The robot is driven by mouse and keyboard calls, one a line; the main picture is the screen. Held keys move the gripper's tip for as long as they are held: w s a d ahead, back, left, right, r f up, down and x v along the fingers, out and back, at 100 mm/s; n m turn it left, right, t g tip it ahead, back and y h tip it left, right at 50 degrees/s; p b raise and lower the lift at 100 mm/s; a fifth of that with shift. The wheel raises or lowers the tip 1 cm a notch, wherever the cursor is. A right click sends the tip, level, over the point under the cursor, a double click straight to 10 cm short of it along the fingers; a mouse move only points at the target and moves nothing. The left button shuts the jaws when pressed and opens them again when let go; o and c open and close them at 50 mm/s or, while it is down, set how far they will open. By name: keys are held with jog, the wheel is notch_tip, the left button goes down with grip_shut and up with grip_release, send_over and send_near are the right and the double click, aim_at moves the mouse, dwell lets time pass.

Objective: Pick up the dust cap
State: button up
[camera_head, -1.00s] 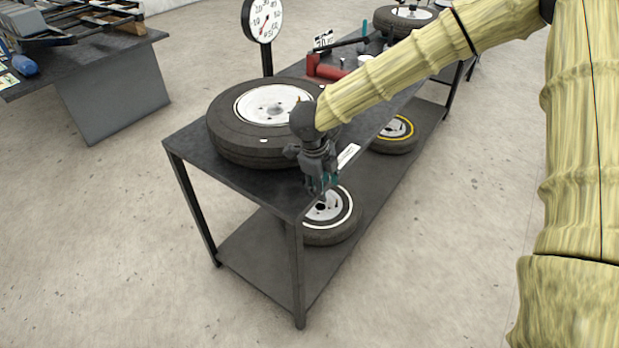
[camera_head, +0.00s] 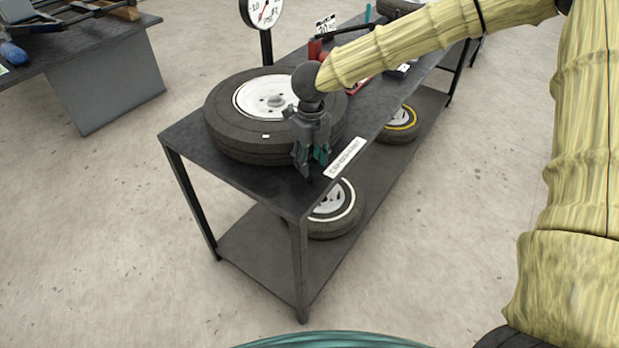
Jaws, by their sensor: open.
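I cannot make out a dust cap with certainty. A small white piece (camera_head: 266,135) lies on the near sidewall of the black tyre (camera_head: 222,128), too small to identify. The tyre lies flat on the table top around a white rim (camera_head: 249,98). My gripper (camera_head: 311,164) points down at the tyre's right front side, over the table's near corner area. Its fingers are apart with nothing visible between them. The gripper hides part of the tyre and table behind it.
The dark metal table (camera_head: 193,148) has a lower shelf with a white-ringed wheel (camera_head: 335,210) and a yellow-ringed wheel (camera_head: 402,122). A white label strip (camera_head: 346,158) is on its edge. A dial gauge (camera_head: 264,12) stands behind the tyre. Red tools (camera_head: 316,50) lie farther back.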

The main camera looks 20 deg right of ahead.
aim_at(310, 176)
jog(key=shift+a+f+p, duration=0.2)
jog(key=shift+f+p, duration=0.35)
jog(key=shift+f, duration=2)
jog(key=c, duration=0.9)
